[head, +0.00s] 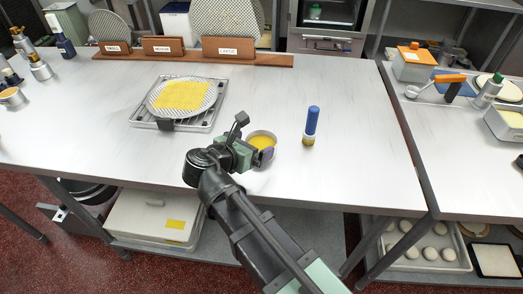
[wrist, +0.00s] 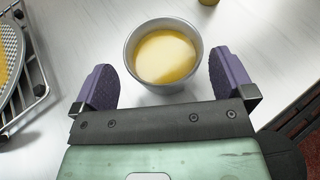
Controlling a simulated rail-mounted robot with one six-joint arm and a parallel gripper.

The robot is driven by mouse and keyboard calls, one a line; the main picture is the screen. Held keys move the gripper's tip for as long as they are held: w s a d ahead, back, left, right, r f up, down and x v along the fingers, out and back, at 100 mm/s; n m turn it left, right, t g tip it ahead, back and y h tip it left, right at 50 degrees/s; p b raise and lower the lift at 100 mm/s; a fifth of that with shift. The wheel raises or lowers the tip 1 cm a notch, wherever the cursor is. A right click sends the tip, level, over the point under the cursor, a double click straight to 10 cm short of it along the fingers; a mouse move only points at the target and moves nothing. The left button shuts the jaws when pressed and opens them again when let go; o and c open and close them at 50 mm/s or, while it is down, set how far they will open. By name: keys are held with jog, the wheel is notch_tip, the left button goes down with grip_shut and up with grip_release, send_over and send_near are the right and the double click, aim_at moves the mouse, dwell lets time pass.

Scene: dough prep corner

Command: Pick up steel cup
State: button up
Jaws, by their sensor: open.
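The steel cup (wrist: 163,92) holds a yellow content and stands upright on the white table, just ahead of my gripper. In the head view the steel cup (head: 274,137) is partly hidden behind my gripper (head: 254,139). In the wrist view my gripper (wrist: 165,85) is open, with one purple finger pad on each side of the cup's near part. Small gaps show between the pads and the cup wall, and nothing is held.
A blue-capped bottle (head: 311,127) stands right of the cup. A wire rack (head: 143,118) with a perforated pan (head: 212,99) and yellow sheet lies to the left. Labelled wooden holders (head: 228,48) line the back. The front table (head: 350,165) is clear around the bottle.

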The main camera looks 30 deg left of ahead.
aim_at(270, 137)
jog(key=b+x, duration=0.1)
jog(key=x, duration=0.2)
jog(key=shift+w+d+f, duration=0.1)
jog(key=shift+w+f, duration=0.05)
jog(key=shift+f, duration=0.15)
jog(key=shift+w, duration=0.2)
jog(key=shift+r, duration=0.1)
jog(key=c, duration=0.9)
jog(key=shift+r, duration=0.1)
notch_tip(270, 137, up, 20)
jog(key=p, duration=2)
notch_tip(270, 137, up, 5)
jog(key=p, duration=0.5)
